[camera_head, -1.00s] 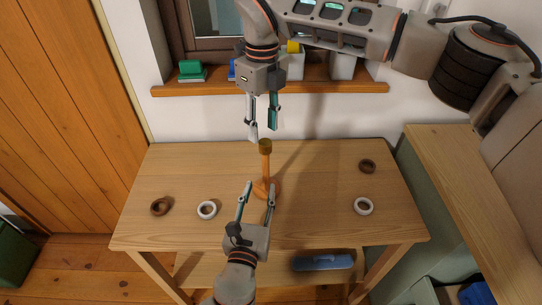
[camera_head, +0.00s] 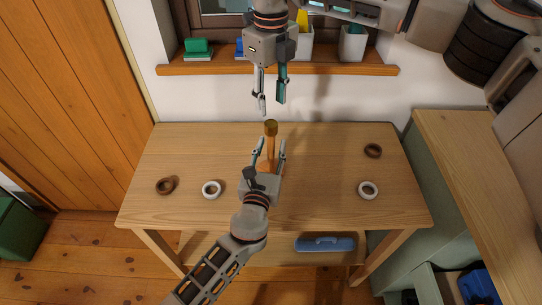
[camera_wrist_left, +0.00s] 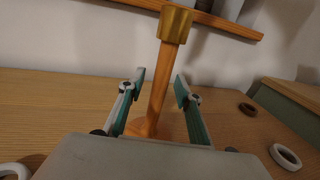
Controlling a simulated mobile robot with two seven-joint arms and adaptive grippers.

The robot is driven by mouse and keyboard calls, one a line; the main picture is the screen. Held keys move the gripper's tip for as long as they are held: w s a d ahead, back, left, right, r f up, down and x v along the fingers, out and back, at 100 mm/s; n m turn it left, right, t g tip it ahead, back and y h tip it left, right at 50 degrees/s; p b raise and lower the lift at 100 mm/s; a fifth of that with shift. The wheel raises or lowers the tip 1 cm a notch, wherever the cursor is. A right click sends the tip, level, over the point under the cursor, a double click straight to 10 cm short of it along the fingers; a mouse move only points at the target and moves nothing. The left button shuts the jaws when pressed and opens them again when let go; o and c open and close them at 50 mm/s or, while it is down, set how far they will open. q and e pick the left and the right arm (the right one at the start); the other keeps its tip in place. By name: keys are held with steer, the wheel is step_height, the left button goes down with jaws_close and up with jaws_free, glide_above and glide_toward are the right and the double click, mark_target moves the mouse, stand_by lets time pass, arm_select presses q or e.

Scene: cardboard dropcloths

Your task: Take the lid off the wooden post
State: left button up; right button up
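The wooden post (camera_head: 271,152) stands upright on the table, and its darker brass-brown lid (camera_head: 271,128) sits on top. The post (camera_wrist_left: 160,92) and lid (camera_wrist_left: 174,23) also show in the left wrist view. My left gripper (camera_head: 270,146) is open around the post below the lid, with a finger on each side; the wrist view shows gaps between the fingers and the post. The post's base is partly hidden by this gripper in the head view. My right gripper (camera_head: 271,106) is open, pointing down above the lid, with nothing between its fingers.
On the wooden table (camera_head: 320,195) lie a brown ring (camera_head: 166,186) and a white ring (camera_head: 211,189) at left, and a brown ring (camera_head: 373,150) and a white ring (camera_head: 368,190) at right. A windowsill (camera_head: 340,69) with pots runs behind. A side cabinet (camera_head: 470,170) stands at right.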

arm_select(q)
jaws_close()
